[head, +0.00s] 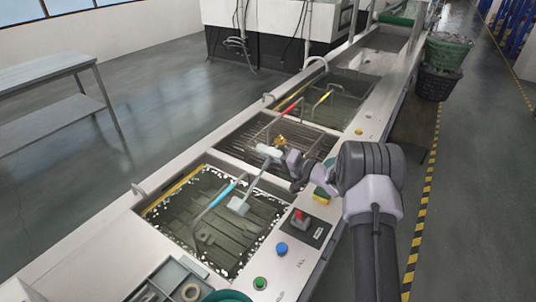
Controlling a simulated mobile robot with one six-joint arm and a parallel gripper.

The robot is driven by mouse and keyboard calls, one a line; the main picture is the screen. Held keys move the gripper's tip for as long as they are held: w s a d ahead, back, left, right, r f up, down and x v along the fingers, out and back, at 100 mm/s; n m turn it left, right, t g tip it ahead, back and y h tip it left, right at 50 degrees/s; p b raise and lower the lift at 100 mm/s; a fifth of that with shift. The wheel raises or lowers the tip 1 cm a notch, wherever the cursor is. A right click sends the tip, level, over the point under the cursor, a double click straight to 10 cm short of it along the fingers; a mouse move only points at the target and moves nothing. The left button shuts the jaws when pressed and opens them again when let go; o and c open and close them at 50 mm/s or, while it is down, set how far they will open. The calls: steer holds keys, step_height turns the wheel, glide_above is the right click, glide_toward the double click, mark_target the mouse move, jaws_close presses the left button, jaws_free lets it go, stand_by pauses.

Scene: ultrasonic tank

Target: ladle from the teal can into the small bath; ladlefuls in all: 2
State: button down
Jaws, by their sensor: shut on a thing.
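My gripper (270,152) is shut on a grey ladle (240,204). The ladle hangs down and left from the gripper, with its squarish head over the nearest bath (205,232). Whether the ladle holds anything cannot be seen. A teal round rim (228,296), likely the teal can, shows at the bottom edge, mostly cut off. The nearest bath holds liquid with white specks along its edges. Which bath is the small one is not clear from this view.
A blue-gripped basket handle (222,195) rises from the nearest bath. Behind lie a slatted bath (310,142) and another bath with red (290,104) and yellow (325,98) grips. Red (297,214), blue (281,249) and green (260,283) buttons line the right ledge. A grey tray (165,285) sits front left.

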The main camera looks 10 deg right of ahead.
steer(key=s+a+r+n, duration=1.2)
steer(key=r+n, duration=0.1)
steer(key=r, duration=0.1)
steer(key=shift+a+r+b, duration=0.15)
steer(key=shift+r+b, duration=0.1)
steer(key=shift+b, duration=0.15)
steer(key=shift+w, duration=0.1)
